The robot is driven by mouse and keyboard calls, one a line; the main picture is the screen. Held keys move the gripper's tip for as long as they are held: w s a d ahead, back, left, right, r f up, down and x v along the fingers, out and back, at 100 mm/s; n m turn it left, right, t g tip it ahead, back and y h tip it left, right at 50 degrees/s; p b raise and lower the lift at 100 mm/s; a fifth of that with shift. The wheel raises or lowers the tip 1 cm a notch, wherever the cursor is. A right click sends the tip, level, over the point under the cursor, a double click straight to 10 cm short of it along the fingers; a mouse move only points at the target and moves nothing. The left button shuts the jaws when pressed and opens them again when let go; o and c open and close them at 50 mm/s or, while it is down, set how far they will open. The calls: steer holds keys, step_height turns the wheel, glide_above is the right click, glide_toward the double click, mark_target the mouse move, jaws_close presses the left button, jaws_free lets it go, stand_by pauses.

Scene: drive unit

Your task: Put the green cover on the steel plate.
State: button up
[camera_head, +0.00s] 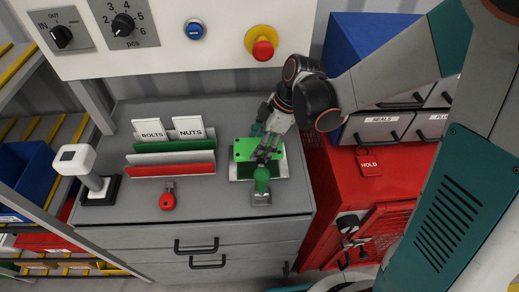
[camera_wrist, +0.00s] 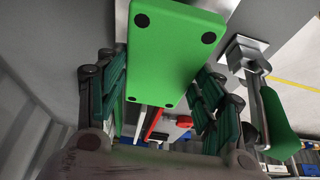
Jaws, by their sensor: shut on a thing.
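The green cover (camera_head: 243,149) is a flat green block with dark round spots at its corners. My gripper (camera_head: 266,146) is shut on it, in front of part of it in the head view. In the wrist view the cover (camera_wrist: 172,45) lies between the two dark green fingers of my gripper (camera_wrist: 160,92). The steel plate (camera_head: 238,173) shows as a bright metal edge beneath the cover on the grey worktop. The cover hides most of the plate. I cannot tell whether the cover touches it or hangs just above.
A green-handled tool (camera_head: 262,182) stands close in front of the plate. A red-handled tool (camera_head: 167,200) and a rack with BOLTS and NUTS cards (camera_head: 173,158) are to the left. A white-headed device (camera_head: 76,160) stands at the far left. The front middle of the worktop (camera_head: 205,215) is clear.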

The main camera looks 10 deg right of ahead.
steer(key=shift+f+b, duration=0.7)
steer(key=shift+f, duration=1.55)
steer(key=shift+f, duration=0.1)
steer(key=o, duration=1.2)
